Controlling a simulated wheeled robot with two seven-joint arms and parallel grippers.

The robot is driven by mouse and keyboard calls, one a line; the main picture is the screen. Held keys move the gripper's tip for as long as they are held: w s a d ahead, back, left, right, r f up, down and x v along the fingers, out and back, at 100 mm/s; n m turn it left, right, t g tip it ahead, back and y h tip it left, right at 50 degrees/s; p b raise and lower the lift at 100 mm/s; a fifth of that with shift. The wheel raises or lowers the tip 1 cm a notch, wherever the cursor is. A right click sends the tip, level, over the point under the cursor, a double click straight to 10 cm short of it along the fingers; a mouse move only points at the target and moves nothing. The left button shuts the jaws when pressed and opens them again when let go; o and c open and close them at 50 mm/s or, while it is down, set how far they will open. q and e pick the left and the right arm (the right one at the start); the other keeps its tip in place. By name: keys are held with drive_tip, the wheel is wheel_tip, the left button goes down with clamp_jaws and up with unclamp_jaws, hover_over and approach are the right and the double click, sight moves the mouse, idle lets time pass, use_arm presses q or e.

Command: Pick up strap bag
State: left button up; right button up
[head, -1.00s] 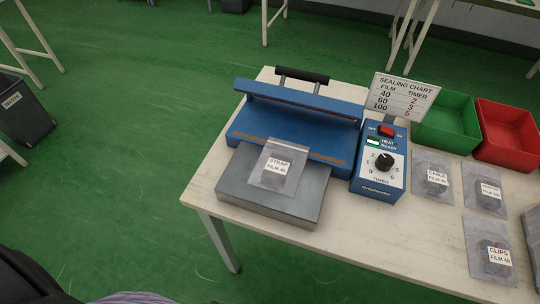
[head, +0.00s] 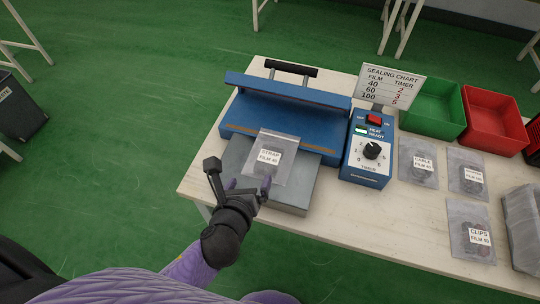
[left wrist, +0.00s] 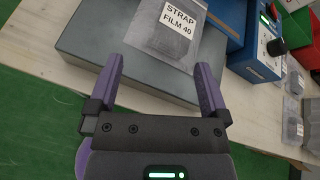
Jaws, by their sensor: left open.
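The strap bag (head: 270,158), a clear pouch with a label reading STRAP FILM 40, lies on the grey metal plate (head: 236,166) in front of the blue sealer (head: 285,122). Its far edge reaches the sealer's front. My left gripper (head: 238,184) is open at the near side of the plate, just short of the bag. In the left wrist view the bag (left wrist: 165,30) lies beyond and between the two purple fingers (left wrist: 160,80), with nothing between them. The right gripper is not in view.
A timer box (head: 368,150) stands right of the sealer, with a sealing chart (head: 390,85) behind it. Bags labelled cable (head: 418,170) and clips (head: 470,240), plus another bag, lie to the right. Green (head: 432,105) and red (head: 492,118) bins stand at the back right.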

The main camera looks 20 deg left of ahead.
sight(269, 158)
use_arm(q)
drive_tip(key=m, duration=0.1)
drive_tip(key=w+d+m, duration=0.1)
drive_tip(key=m, duration=0.1)
drive_tip(key=m+t+h, duration=0.1)
drive_tip(key=shift+w+d+m, duration=0.2)
drive_tip(key=shift+w+m, duration=0.05)
drive_tip(key=shift+m, duration=0.15)
drive_tip(key=b+x, duration=0.1)
drive_tip(key=x, duration=0.2)
drive_tip(key=b+x, duration=0.1)
drive_tip(key=x, duration=0.2)
drive_tip(key=b+x, duration=0.2)
drive_tip(key=x, duration=0.1)
drive_tip(key=shift+f, duration=0.25)
drive_tip(key=shift+w, duration=0.1)
drive_tip(key=shift+r, duration=0.15)
